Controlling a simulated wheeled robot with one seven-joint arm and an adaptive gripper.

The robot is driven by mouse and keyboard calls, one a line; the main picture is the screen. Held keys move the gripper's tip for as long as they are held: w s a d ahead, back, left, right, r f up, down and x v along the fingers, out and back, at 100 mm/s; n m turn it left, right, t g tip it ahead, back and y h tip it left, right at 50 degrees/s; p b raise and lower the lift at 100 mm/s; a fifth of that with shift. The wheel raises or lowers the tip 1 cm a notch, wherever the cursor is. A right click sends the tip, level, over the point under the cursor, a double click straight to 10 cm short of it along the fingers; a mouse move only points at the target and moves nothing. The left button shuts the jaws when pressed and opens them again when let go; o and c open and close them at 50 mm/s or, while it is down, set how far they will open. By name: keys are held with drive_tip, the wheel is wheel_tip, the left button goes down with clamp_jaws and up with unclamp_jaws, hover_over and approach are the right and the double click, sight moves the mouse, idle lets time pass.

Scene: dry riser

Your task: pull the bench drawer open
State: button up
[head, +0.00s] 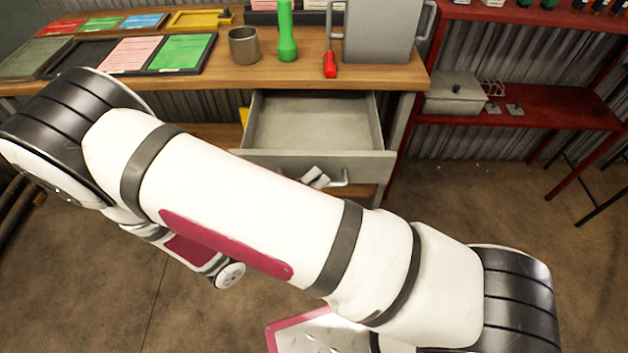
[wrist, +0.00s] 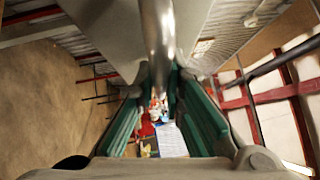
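The bench drawer (head: 315,120) stands well out from under the wooden bench top, and its empty grey inside shows. Its front has a metal bar handle (head: 340,182), partly hidden by my gripper and arm. My gripper (head: 316,178) is at the handle; only a small pale part of it shows past my arm in the head view. In the wrist view the handle bar (wrist: 158,35) runs between the teal fingers of my gripper (wrist: 160,90). The fingers look closed about the bar, one on each side.
The bench top (head: 300,72) carries a mug (head: 244,46), a green flashlight (head: 287,35), a red-handled tool (head: 330,65) and a grey case (head: 381,30). A red shelf (head: 560,103) with a grey box (head: 455,93) stands right. Floor at lower right is clear.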

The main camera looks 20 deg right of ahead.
drive_tip(key=o, duration=0.3)
drive_tip(key=shift+o, duration=0.2)
drive_tip(key=shift+a, duration=0.1)
drive_tip(key=v, duration=1.2)
drive_tip(key=s+d+r+m+g+y+p, duration=0.1)
drive_tip(key=d+r+m+g+y+p, duration=0.1)
drive_tip(key=d+r+m+g, duration=0.35)
drive_tip(key=s+d+r+m+g+y+p, duration=0.1)
drive_tip(key=d+r+m+g+y, duration=0.15)
drive_tip(key=r+m, duration=0.5)
drive_tip(key=s+d+r+m+g+y+p, duration=0.1)
drive_tip(key=d+r+m+g+y+p, duration=0.15)
drive_tip(key=r+m, duration=0.4)
drive_tip(key=s+d+r+m+t+y+p, duration=0.3)
drive_tip(key=s+r+m+y, duration=0.2)
drive_tip(key=r+m, duration=0.4)
drive_tip(key=s+d+r+m+t+y+p, duration=0.3)
drive_tip(key=s+d+r+m+y, duration=0.1)
drive_tip(key=r+m, duration=0.6)
drive_tip(key=s+m+y, duration=0.1)
drive_tip(key=s, duration=0.1)
drive_tip(key=shift+s, duration=0.3)
